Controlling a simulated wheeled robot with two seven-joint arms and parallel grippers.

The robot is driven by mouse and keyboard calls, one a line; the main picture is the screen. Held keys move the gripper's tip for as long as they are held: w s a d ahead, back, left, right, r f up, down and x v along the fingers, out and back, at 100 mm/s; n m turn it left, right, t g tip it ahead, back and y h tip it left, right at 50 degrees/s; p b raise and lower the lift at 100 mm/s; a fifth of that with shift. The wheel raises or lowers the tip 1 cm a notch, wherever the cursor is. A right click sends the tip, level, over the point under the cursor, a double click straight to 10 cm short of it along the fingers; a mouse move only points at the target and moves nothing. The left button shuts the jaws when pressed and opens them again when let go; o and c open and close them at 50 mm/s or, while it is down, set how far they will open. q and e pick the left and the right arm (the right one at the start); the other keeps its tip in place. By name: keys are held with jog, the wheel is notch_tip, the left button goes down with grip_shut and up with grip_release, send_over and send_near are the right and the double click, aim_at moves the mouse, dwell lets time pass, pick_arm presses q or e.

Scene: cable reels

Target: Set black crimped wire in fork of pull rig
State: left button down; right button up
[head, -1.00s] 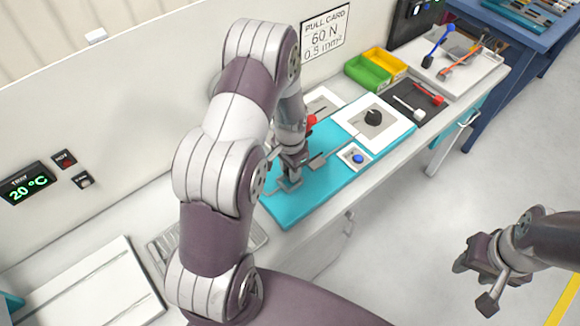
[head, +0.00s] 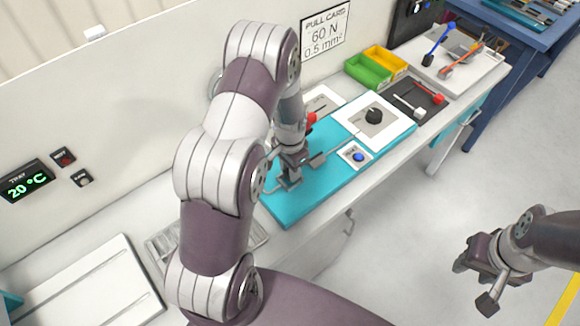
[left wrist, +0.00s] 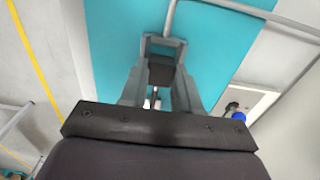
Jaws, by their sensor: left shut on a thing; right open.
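The pull rig is on a teal base plate (head: 335,178) on the bench. My left gripper (head: 290,180) is low over the plate's near left part, pointing down. In the left wrist view my left gripper (left wrist: 160,88) is shut on a dark piece, likely the black crimped wire (left wrist: 159,75), mostly hidden between the fingers. A grey U-shaped bracket, perhaps the fork (left wrist: 163,42), shows just beyond the fingertips; whether the wire sits in it I cannot tell. My right gripper (head: 480,270) is open and empty, off to the right over the floor.
Green (head: 368,71) and yellow (head: 385,60) bins and a dark mat with white and red tools (head: 418,101) lie beyond. A slotted tray (head: 160,255) is at left.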

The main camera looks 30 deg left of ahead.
pick_arm(q)
jog(key=shift+f+b, duration=0.6)
jog(key=shift+f, duration=0.35)
jog(key=c, duration=0.7)
grip_release()
jog(key=shift+c, duration=0.2)
jog(key=shift+r, duration=0.1)
notch_tip(320, 180, up, 24)
jog(key=p, duration=0.7)
jog(key=shift+f+p, duration=0.2)
jog(key=shift+p, duration=0.15)
